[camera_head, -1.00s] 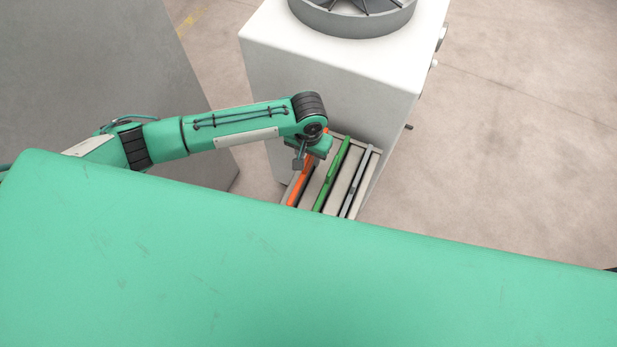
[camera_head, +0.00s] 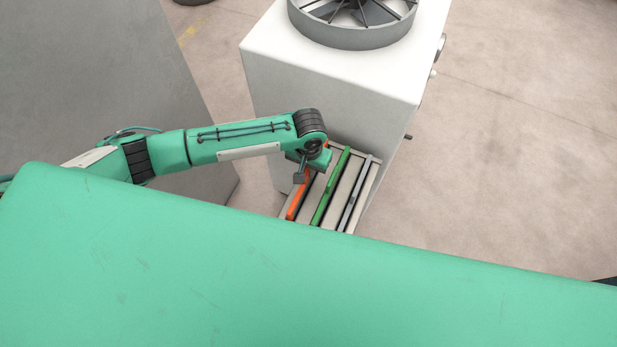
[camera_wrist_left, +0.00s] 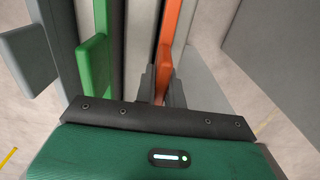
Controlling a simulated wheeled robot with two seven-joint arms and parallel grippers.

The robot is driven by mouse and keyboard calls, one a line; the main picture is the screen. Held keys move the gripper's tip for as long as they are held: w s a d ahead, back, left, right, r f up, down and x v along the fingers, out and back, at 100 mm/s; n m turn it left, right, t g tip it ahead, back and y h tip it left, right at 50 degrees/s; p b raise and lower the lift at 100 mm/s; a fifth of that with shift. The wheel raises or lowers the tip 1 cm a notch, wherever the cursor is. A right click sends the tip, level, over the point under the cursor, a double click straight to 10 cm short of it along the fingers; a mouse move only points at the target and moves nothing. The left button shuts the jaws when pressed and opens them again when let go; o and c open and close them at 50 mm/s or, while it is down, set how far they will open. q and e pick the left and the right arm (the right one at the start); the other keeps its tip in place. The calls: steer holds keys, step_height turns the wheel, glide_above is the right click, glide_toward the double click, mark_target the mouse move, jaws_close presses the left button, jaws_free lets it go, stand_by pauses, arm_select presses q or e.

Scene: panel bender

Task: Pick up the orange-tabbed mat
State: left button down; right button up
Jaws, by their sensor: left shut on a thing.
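The orange-tabbed mat (camera_head: 297,202) stands on edge in the leftmost slot of a light rack. It shows as an upright orange strip (camera_wrist_left: 171,40) in the left wrist view. My left gripper (camera_head: 303,176) is over the mat's upper edge. In the left wrist view the fingers (camera_wrist_left: 161,88) are on either side of the orange tab and shut on it. The arm and gripper hide part of the mat in the head view. My right gripper is not in view.
The rack (camera_head: 338,204) also holds a green-tabbed mat (camera_head: 329,188) and a grey-tabbed mat (camera_head: 355,196) to the right. A white cabinet (camera_head: 335,85) with a round fan housing (camera_head: 350,38) stands behind. A large grey block (camera_head: 100,70) is at the left. Open floor lies right.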

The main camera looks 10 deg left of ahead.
arm_select(q)
step_height(320, 180, up, 28)
steer(key=b, duration=0.3)
steer(key=shift+b, duration=0.35)
steer(key=shift+f, duration=0.1)
stand_by(0.3)
